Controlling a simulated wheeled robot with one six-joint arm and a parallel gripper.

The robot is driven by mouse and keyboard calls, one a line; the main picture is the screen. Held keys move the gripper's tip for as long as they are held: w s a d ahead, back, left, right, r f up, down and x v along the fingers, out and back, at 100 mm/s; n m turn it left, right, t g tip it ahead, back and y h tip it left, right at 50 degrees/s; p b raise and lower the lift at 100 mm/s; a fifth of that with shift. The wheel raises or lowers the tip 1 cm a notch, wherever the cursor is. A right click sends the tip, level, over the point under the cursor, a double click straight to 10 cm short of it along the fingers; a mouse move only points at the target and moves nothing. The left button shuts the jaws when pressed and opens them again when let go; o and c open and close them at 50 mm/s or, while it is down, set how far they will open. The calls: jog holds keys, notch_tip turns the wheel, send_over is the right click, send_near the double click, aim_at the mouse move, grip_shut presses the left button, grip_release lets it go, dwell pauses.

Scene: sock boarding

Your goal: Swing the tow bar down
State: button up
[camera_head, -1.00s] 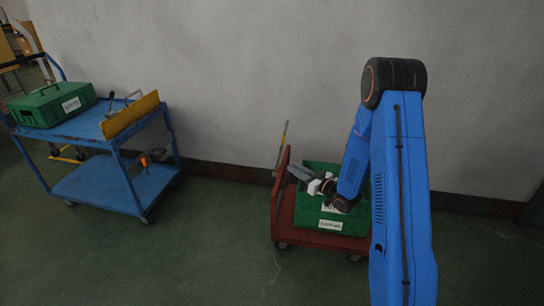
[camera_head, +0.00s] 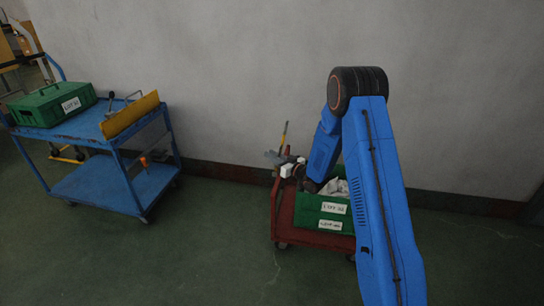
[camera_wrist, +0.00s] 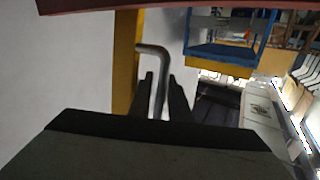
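The tow bar (camera_head: 284,134) stands upright at the left end of the low red cart (camera_head: 274,215), showing as a thin yellow bar. In the wrist view the yellow bar (camera_wrist: 124,62) rises left of centre, and a bent grey rod handle (camera_wrist: 160,75) beside it runs down between my fingertips. My gripper (camera_head: 272,156) is beside the top of the cart's red end panel, just below the bar's visible top in the head view. In the wrist view its two fingers (camera_wrist: 161,82) are apart, with gaps around the rod. I cannot tell how deep the rod lies between them.
A green crate (camera_head: 321,225) with whitish cloth in it sits on the red cart, under my arm. A blue two-shelf trolley (camera_head: 115,195) stands at left with a closed green box (camera_head: 45,108) and a yellow plate (camera_head: 128,116). The floor between is clear.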

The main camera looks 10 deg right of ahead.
jog(key=shift+w, duration=0.1)
grip_shut()
jog(key=shift+a, duration=0.1)
